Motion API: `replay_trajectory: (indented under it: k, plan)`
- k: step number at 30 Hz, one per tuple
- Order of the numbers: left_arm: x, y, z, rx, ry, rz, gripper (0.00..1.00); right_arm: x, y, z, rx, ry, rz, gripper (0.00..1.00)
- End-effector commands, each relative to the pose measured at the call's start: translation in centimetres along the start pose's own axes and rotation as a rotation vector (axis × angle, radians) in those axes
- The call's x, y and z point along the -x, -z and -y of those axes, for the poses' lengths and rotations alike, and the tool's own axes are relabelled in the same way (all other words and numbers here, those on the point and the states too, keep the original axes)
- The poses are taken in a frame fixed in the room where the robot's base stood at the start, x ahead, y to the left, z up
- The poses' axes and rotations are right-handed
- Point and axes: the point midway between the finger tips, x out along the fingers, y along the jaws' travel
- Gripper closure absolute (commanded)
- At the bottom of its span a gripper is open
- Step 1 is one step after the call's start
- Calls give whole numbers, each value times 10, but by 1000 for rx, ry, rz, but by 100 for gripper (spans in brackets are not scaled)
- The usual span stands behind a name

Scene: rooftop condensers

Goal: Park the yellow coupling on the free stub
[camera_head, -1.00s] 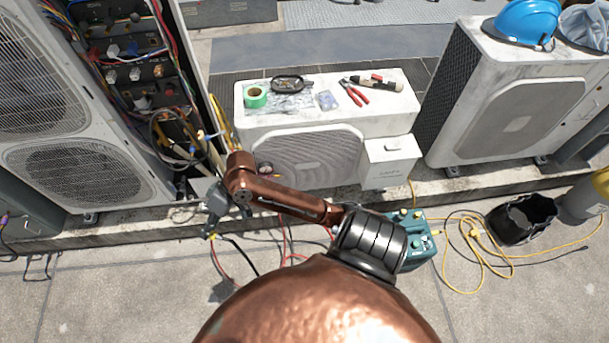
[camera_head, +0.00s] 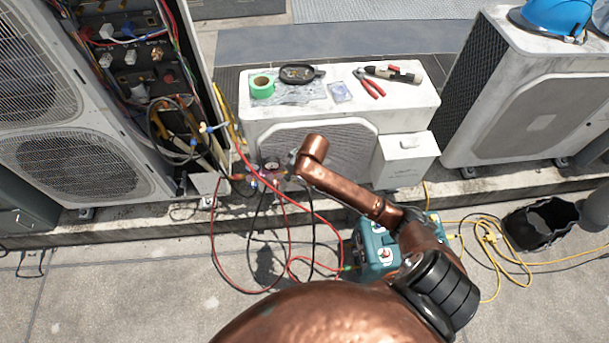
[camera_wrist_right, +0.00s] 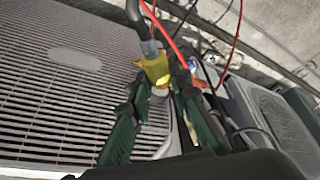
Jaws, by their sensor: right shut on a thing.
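The yellow coupling (camera_wrist_right: 155,70) shows in the right wrist view on the end of a dark hose. My right gripper (camera_wrist_right: 163,90) is shut on it, with one dark green finger on either side. A pale round end shows just below the yellow part, between the fingertips. In the head view my copper right arm reaches to the front of the middle condenser, and its wrist hides the gripper and coupling. A gauge manifold (camera_head: 268,174) with hoses is just left of that wrist. I cannot make out the free stub. My left gripper is not in view.
The middle condenser's top (camera_head: 330,105) holds green tape (camera_head: 262,86), a black dish (camera_head: 299,74) and red pliers (camera_head: 370,84). An open wired unit stands left. Red and black hoses loop over the floor beside a teal machine (camera_head: 377,246).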

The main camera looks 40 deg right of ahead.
Motion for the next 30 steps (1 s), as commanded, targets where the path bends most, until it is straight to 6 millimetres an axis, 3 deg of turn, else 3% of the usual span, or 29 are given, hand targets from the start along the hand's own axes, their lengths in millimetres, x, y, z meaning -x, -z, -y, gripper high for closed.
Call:
replay_trajectory:
  k: [1,3,9,12,21,30]
  plan:
    - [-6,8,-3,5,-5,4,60,-34,-7,-22,70,-76,13,100]
    - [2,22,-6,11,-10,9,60,-58,-8,-50,194,-181,4,100]
    - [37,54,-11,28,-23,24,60,-122,-18,-109,602,-432,-104,100]
    - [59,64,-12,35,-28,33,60,-148,-23,-124,774,-510,-192,100]
    - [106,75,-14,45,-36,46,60,-188,-31,-132,1023,-595,-388,100]
    - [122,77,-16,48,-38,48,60,-198,-31,-128,1083,-608,-449,100]
